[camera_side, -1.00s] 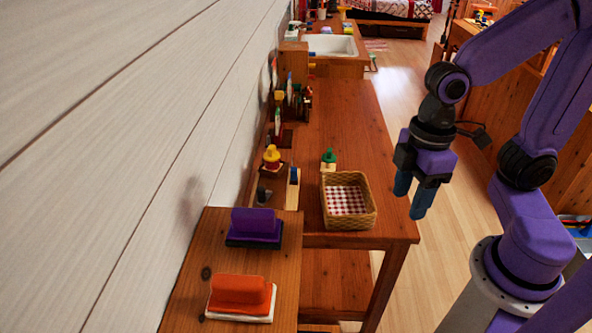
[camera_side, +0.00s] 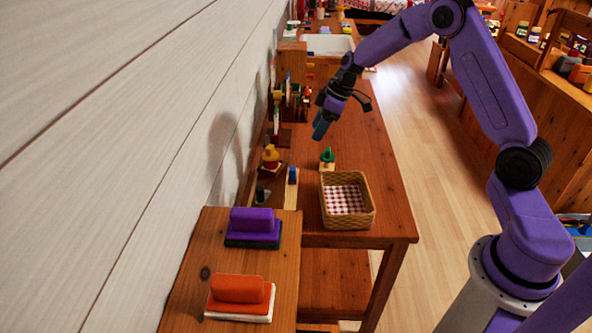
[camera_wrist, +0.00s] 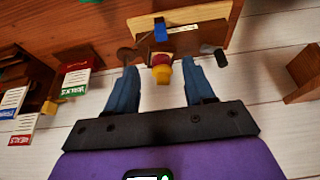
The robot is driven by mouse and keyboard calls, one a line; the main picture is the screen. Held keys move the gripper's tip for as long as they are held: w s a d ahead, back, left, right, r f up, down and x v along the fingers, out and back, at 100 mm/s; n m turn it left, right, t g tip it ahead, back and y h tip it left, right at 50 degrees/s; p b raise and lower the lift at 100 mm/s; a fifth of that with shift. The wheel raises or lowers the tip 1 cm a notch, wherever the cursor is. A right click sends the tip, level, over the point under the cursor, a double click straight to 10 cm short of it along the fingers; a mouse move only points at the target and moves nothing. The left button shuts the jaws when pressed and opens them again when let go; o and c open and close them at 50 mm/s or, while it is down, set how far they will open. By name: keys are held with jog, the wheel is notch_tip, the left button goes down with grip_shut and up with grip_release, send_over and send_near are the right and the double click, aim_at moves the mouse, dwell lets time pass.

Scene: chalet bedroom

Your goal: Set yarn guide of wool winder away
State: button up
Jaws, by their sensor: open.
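I cannot tell for sure which piece is the yarn guide of the wool winder. A red and yellow piece (camera_side: 270,157) stands on a small wooden base near the wall. It also shows in the wrist view (camera_wrist: 161,70), beyond and between my fingertips. A green-topped piece (camera_side: 327,157) stands on the bench behind the wicker basket (camera_side: 361,220), which has a red checked lining. My gripper (camera_side: 321,128) is open above the bench, behind the green-topped piece. In the wrist view its blue fingers (camera_wrist: 161,84) are apart with nothing gripped between them.
A blue block (camera_side: 293,175) and a dark knob (camera_side: 262,194) stand near the red and yellow piece. Labelled cards (camera_wrist: 76,80) stand at the left in the wrist view. Purple (camera_side: 254,220) and orange (camera_side: 240,289) pieces sit on the front board. Bench right of the basket is clear.

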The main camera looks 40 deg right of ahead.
aim_at(293, 175)
jog(key=x, duration=1.7)
jog(key=shift+f, duration=0.1)
